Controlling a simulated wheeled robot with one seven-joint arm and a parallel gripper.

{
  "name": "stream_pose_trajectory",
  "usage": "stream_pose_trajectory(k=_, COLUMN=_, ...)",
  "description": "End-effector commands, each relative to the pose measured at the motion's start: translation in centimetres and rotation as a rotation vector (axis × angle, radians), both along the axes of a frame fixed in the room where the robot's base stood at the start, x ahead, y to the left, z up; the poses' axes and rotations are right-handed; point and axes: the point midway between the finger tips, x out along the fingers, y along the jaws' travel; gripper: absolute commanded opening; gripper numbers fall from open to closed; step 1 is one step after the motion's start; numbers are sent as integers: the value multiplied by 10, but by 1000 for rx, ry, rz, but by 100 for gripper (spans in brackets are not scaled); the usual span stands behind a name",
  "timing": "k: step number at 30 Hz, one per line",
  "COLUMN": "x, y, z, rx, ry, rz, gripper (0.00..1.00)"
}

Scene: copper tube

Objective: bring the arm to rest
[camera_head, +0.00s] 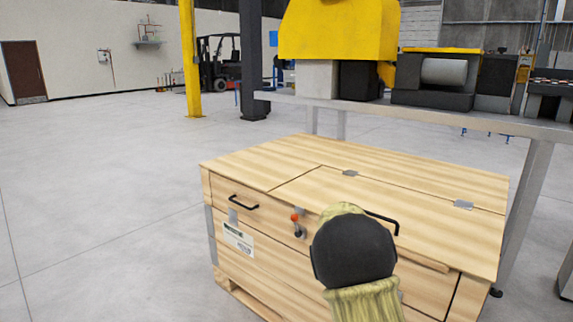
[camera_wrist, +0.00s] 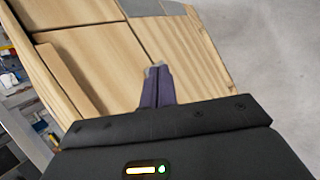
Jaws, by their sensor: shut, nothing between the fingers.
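My gripper (camera_wrist: 157,72) shows in the wrist view with its two dark fingers together and nothing between them. It points at the pale wooden crate (camera_wrist: 90,70), which fills much of that view; I cannot tell how far the fingertips are from the wood. In the head view a rounded black and yellowish-green part of my arm stands in front of the crate (camera_head: 420,178) and covers part of its front. The gripper's fingers are hidden in the head view.
The crate has black handles (camera_head: 243,203) and a red-tipped latch (camera_head: 296,222). A grey workbench (camera_head: 480,118) with a yellow machine (camera_head: 338,30) stands behind it. A yellow post (camera_head: 190,60) and a forklift (camera_head: 217,65) are farther back. The grey floor at the left is clear.

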Motion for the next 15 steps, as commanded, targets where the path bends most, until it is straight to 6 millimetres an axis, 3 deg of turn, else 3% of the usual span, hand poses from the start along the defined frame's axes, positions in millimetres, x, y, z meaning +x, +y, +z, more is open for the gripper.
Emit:
stream_pose_trajectory(k=6, x=-69, y=23, z=-4, rx=275, ry=-82, rz=-92, gripper=0)
stream_pose_trajectory(k=15, x=-159, y=66, z=3, rx=527, ry=-207, rz=-210, gripper=0)
